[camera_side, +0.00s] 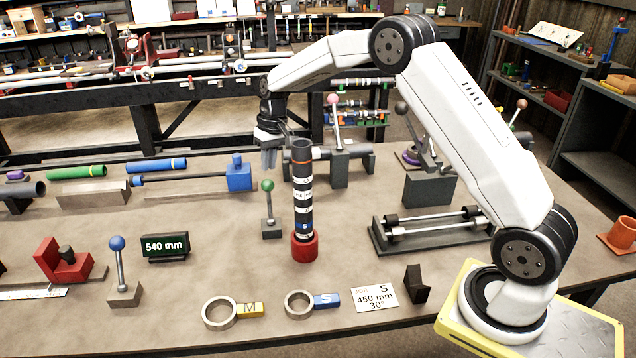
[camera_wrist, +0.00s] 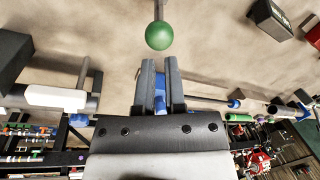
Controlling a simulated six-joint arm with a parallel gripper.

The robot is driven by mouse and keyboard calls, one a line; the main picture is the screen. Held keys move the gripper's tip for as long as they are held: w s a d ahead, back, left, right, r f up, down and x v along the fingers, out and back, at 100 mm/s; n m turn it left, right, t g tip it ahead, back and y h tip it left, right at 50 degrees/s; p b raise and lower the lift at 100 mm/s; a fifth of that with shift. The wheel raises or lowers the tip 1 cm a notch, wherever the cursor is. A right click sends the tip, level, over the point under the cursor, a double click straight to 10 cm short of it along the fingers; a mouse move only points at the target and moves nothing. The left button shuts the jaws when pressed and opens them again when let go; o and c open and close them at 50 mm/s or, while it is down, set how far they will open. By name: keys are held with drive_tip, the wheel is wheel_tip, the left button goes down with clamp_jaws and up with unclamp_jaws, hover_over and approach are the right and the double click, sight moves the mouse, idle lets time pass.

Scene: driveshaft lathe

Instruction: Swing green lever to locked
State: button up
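The green lever is a green ball (camera_side: 267,186) on a thin grey rod rising from a small grey base block (camera_side: 271,230). It stands nearly upright in the side view, just left of an upright black tube. My gripper (camera_side: 268,168) points down, just above the ball in that picture. In the wrist view the green ball (camera_wrist: 159,35) lies beyond the tips of my gripper (camera_wrist: 160,62), with a visible space between. The two fingers are parted by a narrow gap with nothing held; something blue shows behind it.
The black tube (camera_side: 303,195) with white bands stands in a red cup (camera_side: 304,246), close right of the lever. A pink-ball lever (camera_side: 333,99) stands behind, and a blue-ball lever (camera_side: 117,243) at front left. A 540 mm display (camera_side: 165,246) sits left; bench between is clear.

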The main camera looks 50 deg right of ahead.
sight(269, 199)
drive_tip(key=w+d+m, duration=0.1)
drive_tip(key=w+d+r+m, duration=0.1)
drive_tip(key=w, duration=0.1)
drive_tip(key=w+d+r+m+h, duration=0.1)
drive_tip(key=shift+w+r+m, duration=0.15)
drive_tip(key=shift+w+m, duration=0.1)
drive_tip(key=shift+m, duration=0.15)
clamp_jaws()
drive_tip(key=shift+w+d+r+m, duration=0.3)
drive_tip(key=shift+w+m, duration=0.1)
drive_tip(key=shift+m, duration=0.1)
drive_tip(key=shift+f, duration=0.1)
drive_tip(key=s+a+f, duration=0.2)
drive_tip(key=s+f, duration=0.1)
drive_tip(key=f, duration=0.5)
drive_tip(key=shift+a+f, duration=0.15)
drive_tip(key=shift+a, duration=0.25)
